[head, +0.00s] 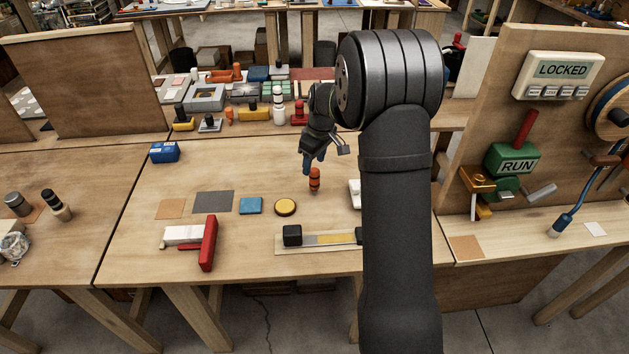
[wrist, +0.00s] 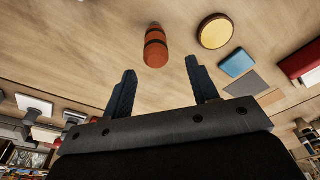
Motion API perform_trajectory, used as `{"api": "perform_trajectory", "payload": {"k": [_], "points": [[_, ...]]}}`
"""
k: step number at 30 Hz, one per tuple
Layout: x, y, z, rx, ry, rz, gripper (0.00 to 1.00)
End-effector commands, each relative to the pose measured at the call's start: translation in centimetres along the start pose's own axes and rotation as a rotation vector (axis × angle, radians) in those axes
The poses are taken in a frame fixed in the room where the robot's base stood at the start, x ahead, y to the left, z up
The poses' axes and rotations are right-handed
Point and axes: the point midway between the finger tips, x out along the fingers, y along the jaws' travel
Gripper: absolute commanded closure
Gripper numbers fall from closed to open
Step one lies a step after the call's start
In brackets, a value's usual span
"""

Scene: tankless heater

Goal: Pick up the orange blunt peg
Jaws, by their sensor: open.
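The orange blunt peg (head: 314,180) has dark bands and stands upright on the middle table in the head view. In the wrist view the peg (wrist: 155,47) lies just past the fingertips, roughly in line with the gap between them. My gripper (head: 312,166) is right above the peg in the head view. Its two blue fingers are spread apart and empty in the wrist view (wrist: 160,66). I cannot tell whether a fingertip touches the peg's top.
A yellow round disc (head: 285,207) and a blue square (head: 250,205) lie left of the peg. A board with a black block (head: 292,235) lies in front. A white object (head: 354,193) is partly hidden by my arm.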

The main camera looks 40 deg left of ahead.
Motion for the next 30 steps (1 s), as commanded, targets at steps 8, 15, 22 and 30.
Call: {"api": "perform_trajectory", "payload": {"k": [8,15,22,30], "points": [[3.2,0.3,0.7,0.001,-0.002,-0.002,0.46],[5.1,0.3,0.6,0.0,0.001,0.0,0.46],[5.1,0.3,0.6,0.0,0.001,0.0,0.66],[5.0,0.3,0.6,0.0,0.001,0.0,1.0]]}}
